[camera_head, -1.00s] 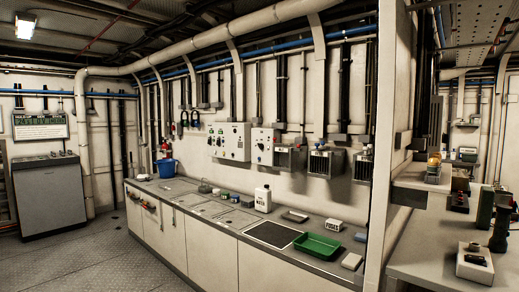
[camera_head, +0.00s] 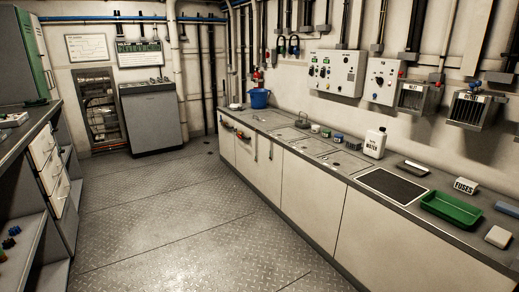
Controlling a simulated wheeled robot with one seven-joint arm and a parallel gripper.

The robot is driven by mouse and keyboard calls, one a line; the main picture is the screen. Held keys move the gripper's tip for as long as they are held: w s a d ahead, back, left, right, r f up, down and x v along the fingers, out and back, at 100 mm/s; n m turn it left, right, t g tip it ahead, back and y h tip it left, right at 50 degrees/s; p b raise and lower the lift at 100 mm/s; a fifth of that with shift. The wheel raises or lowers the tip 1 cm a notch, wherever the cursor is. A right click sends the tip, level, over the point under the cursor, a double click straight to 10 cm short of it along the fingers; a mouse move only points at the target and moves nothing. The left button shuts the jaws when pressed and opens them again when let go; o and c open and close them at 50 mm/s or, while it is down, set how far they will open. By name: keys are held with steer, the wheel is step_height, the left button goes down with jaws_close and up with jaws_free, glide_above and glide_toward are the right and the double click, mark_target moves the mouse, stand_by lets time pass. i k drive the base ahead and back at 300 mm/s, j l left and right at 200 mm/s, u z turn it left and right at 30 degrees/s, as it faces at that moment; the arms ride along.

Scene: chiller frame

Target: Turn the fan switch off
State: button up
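A large pale control panel (camera_head: 337,72) hangs on the right wall above the counter, with small knobs and coloured lights or buttons. A smaller pale panel (camera_head: 383,81) with a few controls hangs to its right. The labels are too small to read, so I cannot tell which control is the fan switch or how it is set. Two grey grilled boxes (camera_head: 415,97) (camera_head: 470,108) are mounted further right. My gripper is not in view.
A long counter (camera_head: 330,165) runs below the panels, bearing a blue bucket (camera_head: 259,98), a white water bottle (camera_head: 375,143), a green tray (camera_head: 451,209) and a fuses box (camera_head: 466,186). Shelves and drawers (camera_head: 45,160) stand at left. The plated floor (camera_head: 185,215) between is clear.

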mark_target(380, 80)
steer(key=i+u, duration=0.2)
steer(key=i, duration=1.7)
